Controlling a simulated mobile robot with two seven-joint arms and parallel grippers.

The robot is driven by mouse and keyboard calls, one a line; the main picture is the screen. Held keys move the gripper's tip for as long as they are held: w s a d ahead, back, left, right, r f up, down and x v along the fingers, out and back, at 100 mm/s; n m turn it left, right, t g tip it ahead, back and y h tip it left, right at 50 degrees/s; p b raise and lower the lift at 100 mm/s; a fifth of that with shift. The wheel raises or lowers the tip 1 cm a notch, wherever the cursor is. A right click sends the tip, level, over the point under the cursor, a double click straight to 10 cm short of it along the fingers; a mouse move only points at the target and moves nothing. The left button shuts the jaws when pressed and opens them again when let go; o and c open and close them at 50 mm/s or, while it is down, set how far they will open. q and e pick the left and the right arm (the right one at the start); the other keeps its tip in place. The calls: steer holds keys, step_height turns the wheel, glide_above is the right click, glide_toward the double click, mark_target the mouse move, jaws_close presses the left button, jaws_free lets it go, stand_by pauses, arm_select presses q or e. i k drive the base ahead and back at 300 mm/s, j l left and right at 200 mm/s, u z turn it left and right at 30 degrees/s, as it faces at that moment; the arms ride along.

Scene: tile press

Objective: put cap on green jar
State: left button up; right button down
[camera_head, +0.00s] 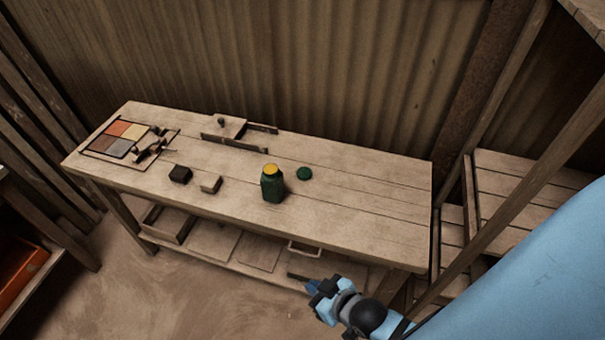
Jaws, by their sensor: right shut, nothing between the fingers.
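A dark green jar (272,187) stands upright on the wooden workbench (350,200), near its front edge. Its top shows yellow, with no cap on it. A round green cap (304,173) lies on the bench a little to the right of the jar, apart from it. My right gripper (318,289) is shut and empty. It is in front of the bench, below the jar in the picture and well away from jar and cap. My left gripper is out of view.
A dark block (180,174) and a lighter block (211,184) sit left of the jar. A panel of coloured tiles (117,138) lies at the bench's left end. A wooden fixture with rails (236,130) stands at the back. The bench's right part is clear. Wooden shelving (520,180) stands right.

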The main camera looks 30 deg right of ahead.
mark_target(271, 180)
steer(key=i+j, duration=0.25)
steer(key=j, duration=0.15)
steer(key=i+j, duration=0.25)
steer(key=j, duration=0.15)
steer(key=i+j, duration=0.45)
steer(key=j, duration=0.3)
steer(key=z, duration=1.2)
